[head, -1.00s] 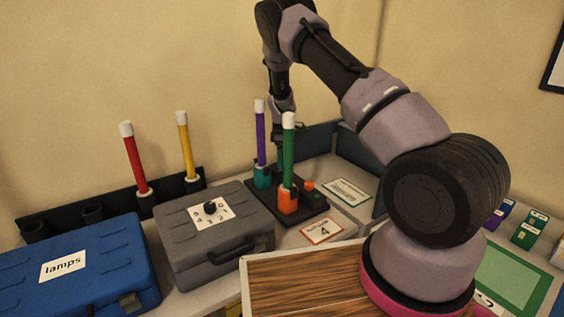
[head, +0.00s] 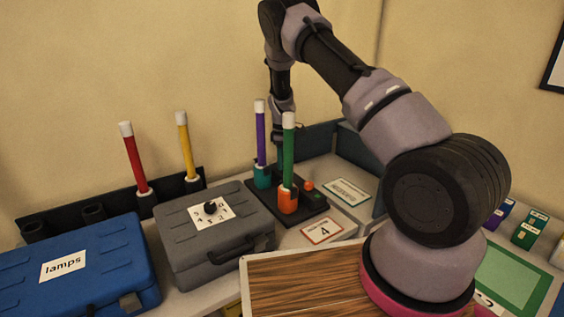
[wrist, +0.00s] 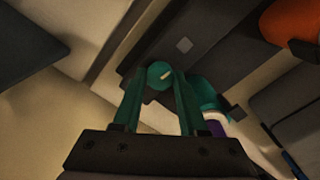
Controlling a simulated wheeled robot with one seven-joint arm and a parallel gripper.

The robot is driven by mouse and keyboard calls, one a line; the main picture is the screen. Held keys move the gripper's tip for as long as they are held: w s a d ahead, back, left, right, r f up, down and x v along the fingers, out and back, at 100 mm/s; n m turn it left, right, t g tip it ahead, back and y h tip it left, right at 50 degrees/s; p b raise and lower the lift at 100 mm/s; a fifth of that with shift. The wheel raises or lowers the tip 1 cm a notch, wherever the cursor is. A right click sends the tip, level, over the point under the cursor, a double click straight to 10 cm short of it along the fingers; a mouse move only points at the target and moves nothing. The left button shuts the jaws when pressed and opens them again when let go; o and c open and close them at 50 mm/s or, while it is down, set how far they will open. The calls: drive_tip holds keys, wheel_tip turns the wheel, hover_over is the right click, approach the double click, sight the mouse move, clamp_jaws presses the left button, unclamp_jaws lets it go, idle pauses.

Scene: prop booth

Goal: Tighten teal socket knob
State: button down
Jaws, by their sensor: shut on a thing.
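The teal knob (wrist: 160,74), round with a pale pointer mark, sits between my gripper's fingertips (wrist: 159,83) in the wrist view. My gripper is shut on it. The teal socket (wrist: 205,96) is just beside the knob to the right; in the head view this socket (head: 262,178) stands on the black base (head: 310,206) and holds an upright purple stick (head: 260,138) with a white cap. In the head view the teal knob is hidden and my fingertips are hard to make out behind the sticks.
An orange socket (head: 287,204) with a green stick (head: 288,152) stands in front, its orange knob (head: 308,186) beside it. A grey case (head: 180,238) with a dial and a blue lamps case (head: 110,262) are to the left. A blue-grey panel (head: 318,137) stands behind.

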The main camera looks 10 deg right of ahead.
drive_tip(key=m, duration=1)
drive_tip(key=shift+m, duration=0.4)
drive_tip(key=m, duration=0.5)
drive_tip(key=shift+m, duration=2.5)
drive_tip(key=shift+c, duration=2.2)
unclamp_jaws()
drive_tip(key=shift+r, duration=0.1)
wheel_tip(320, 180, up, 11)
